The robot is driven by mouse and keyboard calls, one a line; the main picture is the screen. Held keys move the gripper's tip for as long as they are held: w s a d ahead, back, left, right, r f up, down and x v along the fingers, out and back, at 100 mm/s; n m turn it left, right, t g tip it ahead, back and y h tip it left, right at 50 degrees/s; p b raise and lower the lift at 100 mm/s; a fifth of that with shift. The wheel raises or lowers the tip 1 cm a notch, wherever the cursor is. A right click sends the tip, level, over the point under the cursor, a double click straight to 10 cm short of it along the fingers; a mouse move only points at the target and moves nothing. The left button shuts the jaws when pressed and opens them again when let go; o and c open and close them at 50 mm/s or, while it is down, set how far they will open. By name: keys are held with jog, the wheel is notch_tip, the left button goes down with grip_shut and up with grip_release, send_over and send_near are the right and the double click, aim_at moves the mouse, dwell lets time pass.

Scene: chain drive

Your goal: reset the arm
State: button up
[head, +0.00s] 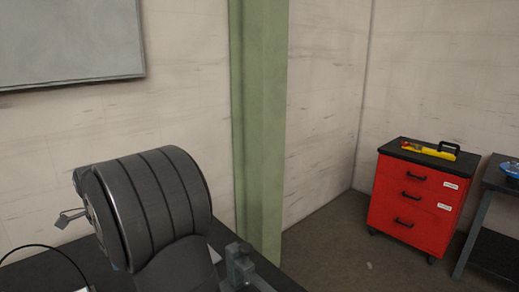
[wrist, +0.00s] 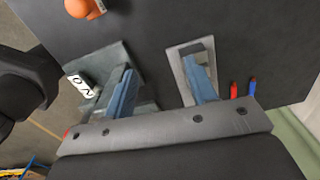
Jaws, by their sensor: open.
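My gripper (wrist: 162,70) shows in the wrist view. Its two blue-grey fingers stand wide apart on a grey bar, with nothing between them. The fingers are over a dark table top (wrist: 150,40). Grey plate-like shapes show behind both fingers; I cannot tell how far below the fingers they are. I cannot make out the gripper in the head view, and no chain or sprocket is clearly visible in either view.
In the wrist view an orange object (wrist: 84,8), a white lettered label (wrist: 80,85), and red (wrist: 233,90) and blue (wrist: 252,86) pen-like items show. In the head view, a red drawer cabinet (head: 412,205) bearing a yellow tool (head: 430,152) stands right, beyond a green post (head: 259,120).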

jog(key=w+d+f+m, duration=0.3)
jog(key=w+m, duration=0.5)
jog(key=w, duration=0.3)
jog(key=shift+d, duration=0.2)
jog(key=shift+f, duration=0.1)
dwell(1.1)
